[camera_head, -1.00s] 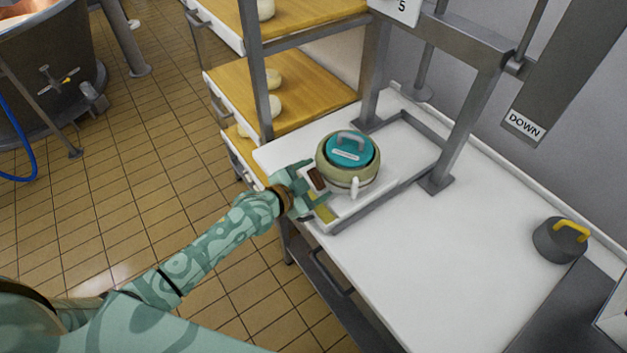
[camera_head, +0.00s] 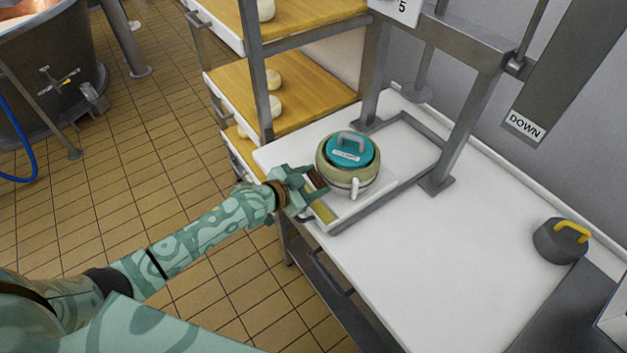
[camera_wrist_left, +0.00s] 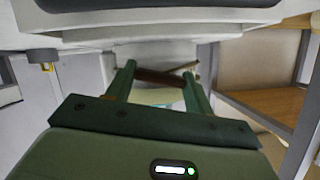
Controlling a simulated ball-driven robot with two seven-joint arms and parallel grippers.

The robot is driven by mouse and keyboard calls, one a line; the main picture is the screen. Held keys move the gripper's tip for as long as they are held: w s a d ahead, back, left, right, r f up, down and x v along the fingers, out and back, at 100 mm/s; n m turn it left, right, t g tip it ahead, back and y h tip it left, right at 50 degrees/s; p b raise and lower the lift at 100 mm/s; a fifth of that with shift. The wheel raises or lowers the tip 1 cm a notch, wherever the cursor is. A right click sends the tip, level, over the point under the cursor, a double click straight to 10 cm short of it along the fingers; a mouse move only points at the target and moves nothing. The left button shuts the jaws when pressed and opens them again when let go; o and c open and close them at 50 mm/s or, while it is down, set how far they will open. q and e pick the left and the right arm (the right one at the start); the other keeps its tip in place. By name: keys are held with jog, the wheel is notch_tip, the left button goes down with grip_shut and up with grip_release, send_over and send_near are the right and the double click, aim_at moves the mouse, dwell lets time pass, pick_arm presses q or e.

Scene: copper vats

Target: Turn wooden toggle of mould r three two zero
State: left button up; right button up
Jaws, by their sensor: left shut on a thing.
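The mould (camera_head: 350,178) is a round, cream-olive vessel with a teal lid (camera_head: 345,153) that has a grey handle and a small label too small to read. It stands on a white base plate on the white bench, with a pale spout at its front. A dark brown wooden toggle (camera_head: 316,180) is at the mould's left side, partly covered by my fingers. My left gripper (camera_head: 315,190) is shut on the toggle. In the left wrist view the brown toggle (camera_wrist_left: 158,77) spans between the two green fingers. My right gripper is not in view.
A steel press frame (camera_head: 460,130) stands behind the mould. A grey weight with a yellow handle (camera_head: 560,243) sits at the bench's right. Wooden shelves (camera_head: 300,70) with white cheeses are at the back left. The bench front is clear.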

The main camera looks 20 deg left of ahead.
pick_arm(q)
jog(key=shift+a+f+n+h+b, duration=0.15)
jog(key=shift+n+h+b, duration=0.15)
jog(key=shift+n+b, duration=0.3)
jog(key=shift+n+g+b, duration=0.4)
jog(key=shift+g+b, duration=0.05)
jog(key=shift+g, duration=0.05)
jog(key=o, duration=1)
jog(key=shift+h, duration=0.3)
jog(key=p+v, duration=0.3)
jog(key=v, duration=1.3)
jog(key=shift+s+r, duration=0.1)
jog(key=shift+r, duration=0.1)
